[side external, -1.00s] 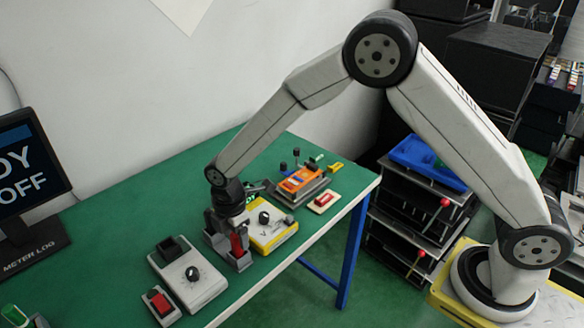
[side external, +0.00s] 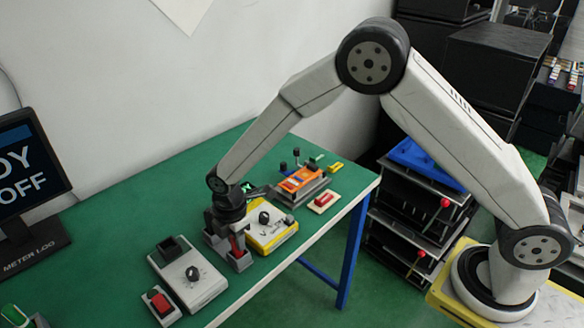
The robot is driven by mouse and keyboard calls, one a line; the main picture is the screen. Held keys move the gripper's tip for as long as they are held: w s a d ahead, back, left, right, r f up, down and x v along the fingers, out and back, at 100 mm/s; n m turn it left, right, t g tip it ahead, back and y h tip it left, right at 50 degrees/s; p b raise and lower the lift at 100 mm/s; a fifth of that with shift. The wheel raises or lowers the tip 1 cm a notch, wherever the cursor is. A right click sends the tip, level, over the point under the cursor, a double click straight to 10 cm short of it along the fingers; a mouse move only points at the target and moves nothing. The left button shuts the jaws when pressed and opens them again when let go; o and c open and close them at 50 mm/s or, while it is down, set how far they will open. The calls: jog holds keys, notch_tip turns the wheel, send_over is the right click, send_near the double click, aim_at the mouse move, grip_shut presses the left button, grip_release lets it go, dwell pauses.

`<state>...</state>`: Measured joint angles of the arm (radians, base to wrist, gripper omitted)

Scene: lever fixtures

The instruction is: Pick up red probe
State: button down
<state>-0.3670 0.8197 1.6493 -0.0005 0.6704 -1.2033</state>
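The red probe (side external: 237,245) stands roughly upright in a small grey holder (side external: 240,262) on the green table; only part of its red body shows. My gripper (side external: 234,232) points down directly over the holder, with its fingers at the upper part of the probe. The fingers are small and dark here, so I cannot tell whether they touch or grip the probe. The probe's top is hidden by my gripper, and its lower end is hidden in the holder.
A yellow meter (side external: 283,236) stands close to the right of the holder. A grey box with a knob (side external: 207,287) and a red button box (side external: 160,304) are at the front left. An orange device (side external: 302,182) sits farther back. The table's left rear is clear.

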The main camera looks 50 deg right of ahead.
jog(key=shift+r, duration=0.15)
jog(key=shift+r, duration=0.55)
jog(key=s+d+r, duration=0.4)
jog(key=s+r, duration=0.7)
jog(key=s, duration=0.2)
jog(key=shift+s+r, duration=0.2)
jog(key=shift+r, duration=0.1)
jog(key=shift+w+d, duration=0.1)
dwell(0.4)
